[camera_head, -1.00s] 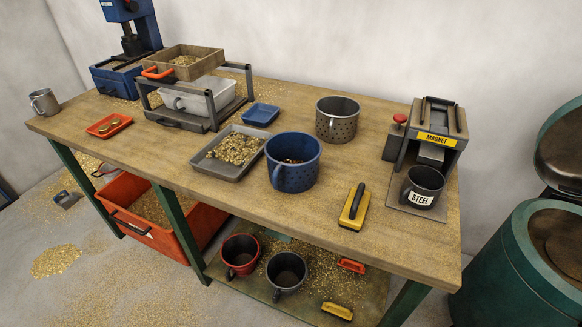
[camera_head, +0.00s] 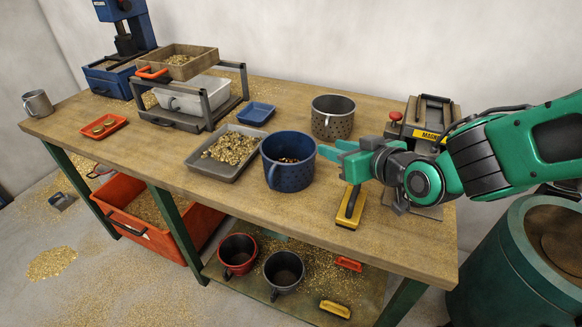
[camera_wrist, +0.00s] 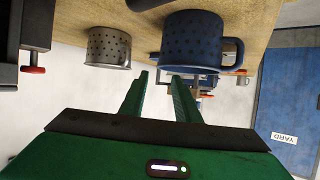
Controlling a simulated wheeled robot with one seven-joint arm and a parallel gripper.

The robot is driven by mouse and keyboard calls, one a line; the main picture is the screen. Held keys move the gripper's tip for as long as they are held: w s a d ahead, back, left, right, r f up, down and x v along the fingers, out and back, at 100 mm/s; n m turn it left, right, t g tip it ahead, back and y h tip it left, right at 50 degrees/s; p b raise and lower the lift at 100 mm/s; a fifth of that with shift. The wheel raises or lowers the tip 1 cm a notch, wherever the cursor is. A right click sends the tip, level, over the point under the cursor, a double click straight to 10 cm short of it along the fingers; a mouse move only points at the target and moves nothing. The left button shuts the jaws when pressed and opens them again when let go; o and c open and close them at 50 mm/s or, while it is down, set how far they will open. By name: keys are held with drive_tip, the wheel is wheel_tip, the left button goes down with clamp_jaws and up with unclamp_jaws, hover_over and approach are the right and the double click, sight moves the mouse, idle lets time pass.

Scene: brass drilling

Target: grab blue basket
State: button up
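The blue basket (camera_head: 289,172) is a round, perforated mug-like vessel with a side handle and some brassy chips inside. It stands upright on the workbench, right of the grey tray. My gripper (camera_head: 332,152) has come in from the right, and its green fingers point left, just right of the basket's rim. In the wrist view, which looks upside down, the blue basket (camera_wrist: 190,42) lies beyond the fingers, its handle to the right. The two fingers of my gripper (camera_wrist: 158,80) are apart with nothing between them.
A grey perforated basket (camera_head: 331,123) stands behind the blue one. A yellow brush with a black handle (camera_head: 349,208) lies below my gripper. The grey tray of chips (camera_head: 210,166) is close on the left. The magnet device (camera_head: 433,108) is partly behind my arm.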

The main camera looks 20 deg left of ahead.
sight(312, 141)
drive_tip(key=shift+x, duration=5.6)
drive_tip(key=shift+s, duration=0.1)
drive_tip(key=shift+c, duration=0.2)
clamp_jaws()
drive_tip(key=shift+d+f, duration=0.1)
drive_tip(key=shift+f, duration=0.05)
